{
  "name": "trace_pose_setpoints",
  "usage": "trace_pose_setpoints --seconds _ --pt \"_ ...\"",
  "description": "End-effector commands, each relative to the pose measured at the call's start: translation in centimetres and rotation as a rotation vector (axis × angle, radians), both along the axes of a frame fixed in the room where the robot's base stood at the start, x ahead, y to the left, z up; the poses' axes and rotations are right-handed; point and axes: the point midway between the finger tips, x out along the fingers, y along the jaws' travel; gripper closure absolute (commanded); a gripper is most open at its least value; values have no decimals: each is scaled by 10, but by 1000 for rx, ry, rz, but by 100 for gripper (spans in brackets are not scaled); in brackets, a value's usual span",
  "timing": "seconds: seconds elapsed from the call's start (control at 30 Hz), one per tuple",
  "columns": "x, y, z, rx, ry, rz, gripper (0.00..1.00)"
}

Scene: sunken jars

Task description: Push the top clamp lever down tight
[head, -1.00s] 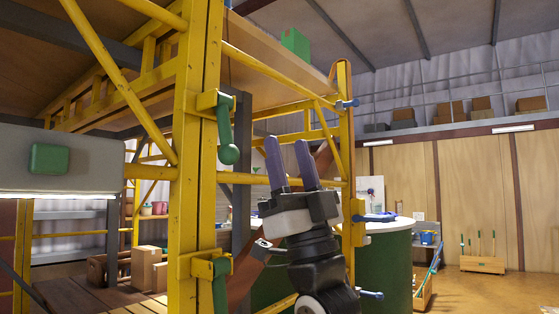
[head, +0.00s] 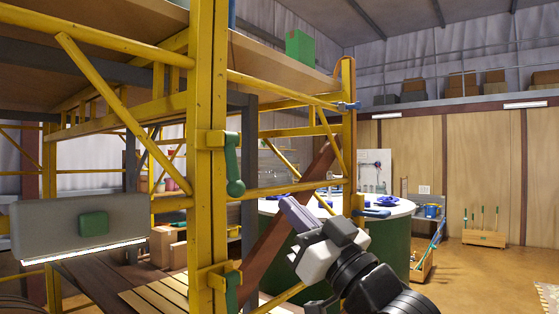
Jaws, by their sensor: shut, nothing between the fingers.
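The top clamp lever (head: 233,165) is green with a round knob at its lower end. It hangs down beside the yellow post (head: 206,150) from a yellow clamp block (head: 212,140). I cannot tell how tight it is. A lower green clamp lever (head: 233,290) is on the same post, partly cut off by the frame's bottom. My gripper (head: 286,203) has lavender fingers, shut together and empty. It is right of and below the top lever's knob in the picture, apart from it, with fingers tilted up and left.
A yellow diagonal brace and rails join the post. A grey lamp box (head: 80,228) with a green patch is at left. A green round table (head: 385,240) with a white top stands behind my gripper. A green box (head: 299,46) sits on the upper deck. Open floor lies at right.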

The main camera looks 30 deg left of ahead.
Motion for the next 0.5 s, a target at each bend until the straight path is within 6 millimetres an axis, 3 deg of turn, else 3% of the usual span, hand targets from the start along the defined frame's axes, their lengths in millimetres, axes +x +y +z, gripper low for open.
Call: trace_pose_setpoints --seconds 0.17,0.5 --pt "1 14 8 -10 3 5 100" --pt "16 71 48 -8 2 5 100"
